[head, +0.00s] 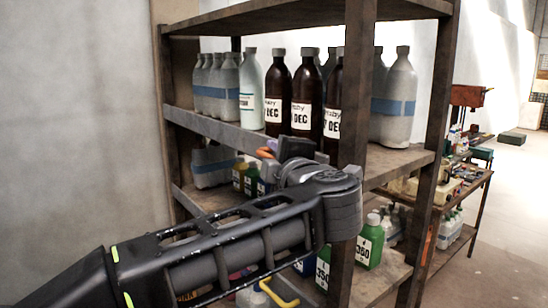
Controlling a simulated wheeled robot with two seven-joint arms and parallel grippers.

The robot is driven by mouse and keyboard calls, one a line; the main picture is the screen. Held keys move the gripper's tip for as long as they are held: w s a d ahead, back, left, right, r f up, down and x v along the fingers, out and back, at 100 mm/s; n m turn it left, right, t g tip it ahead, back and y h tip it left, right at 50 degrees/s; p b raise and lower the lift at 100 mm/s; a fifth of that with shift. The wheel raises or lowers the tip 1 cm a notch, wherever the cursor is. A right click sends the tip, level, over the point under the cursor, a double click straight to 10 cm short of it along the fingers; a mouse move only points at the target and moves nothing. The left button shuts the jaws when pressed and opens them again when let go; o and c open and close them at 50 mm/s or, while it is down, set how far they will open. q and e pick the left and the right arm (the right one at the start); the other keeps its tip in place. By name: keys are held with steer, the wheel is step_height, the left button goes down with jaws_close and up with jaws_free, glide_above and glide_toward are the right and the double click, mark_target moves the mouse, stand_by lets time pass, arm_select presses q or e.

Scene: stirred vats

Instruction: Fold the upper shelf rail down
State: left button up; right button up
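The upper shelf rail (215,129) is a grey bar running along the front of the upper shelf, in front of the bottle bases. It is raised at about the height of the bottles' lower parts. Its right part is hidden behind my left wrist and the shelf post. My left arm comes in from the lower left, and my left gripper (291,152) is at the rail's right part, close to it. Its fingers are mostly hidden, so I cannot tell whether it touches or grips the rail. My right gripper is out of view.
Brown bottles (305,100) and pale bottles (222,85) stand behind the upper rail. A lower rail (186,201) and green bottles (370,243) are below. A dark shelf post (355,95) stands right beside my wrist. A cluttered workbench (450,195) is at the right.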

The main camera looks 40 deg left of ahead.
arm_select(q)
steer(key=shift+c, duration=0.2)
jaws_close()
steer(key=shift+f, duration=0.1)
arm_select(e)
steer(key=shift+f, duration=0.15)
